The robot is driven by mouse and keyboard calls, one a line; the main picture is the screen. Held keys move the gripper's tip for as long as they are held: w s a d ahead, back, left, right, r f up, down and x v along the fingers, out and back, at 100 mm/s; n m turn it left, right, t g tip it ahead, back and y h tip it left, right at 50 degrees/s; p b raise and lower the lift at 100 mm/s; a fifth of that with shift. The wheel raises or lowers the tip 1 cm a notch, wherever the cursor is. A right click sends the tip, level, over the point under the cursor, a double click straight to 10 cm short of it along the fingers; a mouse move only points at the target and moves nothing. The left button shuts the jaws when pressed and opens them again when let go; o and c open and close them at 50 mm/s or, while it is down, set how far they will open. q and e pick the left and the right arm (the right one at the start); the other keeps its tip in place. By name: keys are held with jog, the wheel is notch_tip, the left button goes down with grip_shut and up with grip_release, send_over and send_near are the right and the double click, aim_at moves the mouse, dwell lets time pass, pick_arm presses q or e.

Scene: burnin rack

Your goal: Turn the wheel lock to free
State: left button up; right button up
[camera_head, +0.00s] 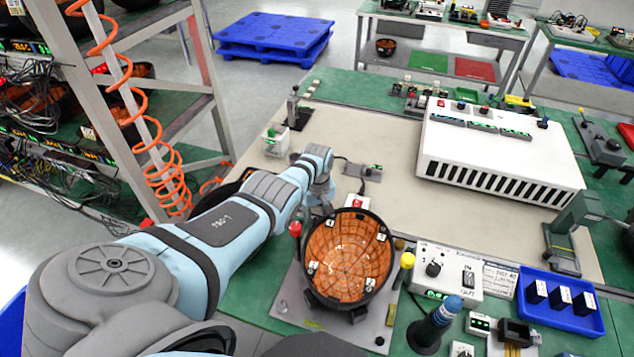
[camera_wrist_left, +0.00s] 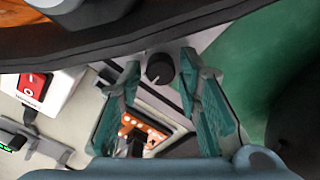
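A round orange-brown gridded disc, which looks like the wheel (camera_head: 335,245), sits in a black ring on a grey plate (camera_head: 378,318) at the front of the bench. In the left wrist view a black round knob (camera_wrist_left: 160,69), which may be the wheel lock, shows just below a dark curved rim. My left gripper (camera_wrist_left: 162,80) is open, with its two teal fingers on either side of the knob; a gap shows on both sides, and I cannot tell its depth. In the head view my left arm reaches the wheel's far left edge, where the gripper is mostly hidden. My right gripper is not seen.
A red knob on a post (camera_head: 295,229) stands left of the wheel. A red-button box (camera_head: 355,203) is behind it. A yellow-topped post (camera_head: 406,262) and a control box (camera_head: 447,272) stand to its right. The beige mat (camera_head: 385,130) has free room.

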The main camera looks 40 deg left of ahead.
pick_arm(q)
jog(key=shift+o, duration=0.4)
notch_tip(320, 180, up, 12)
dwell(0.3)
dwell(0.4)
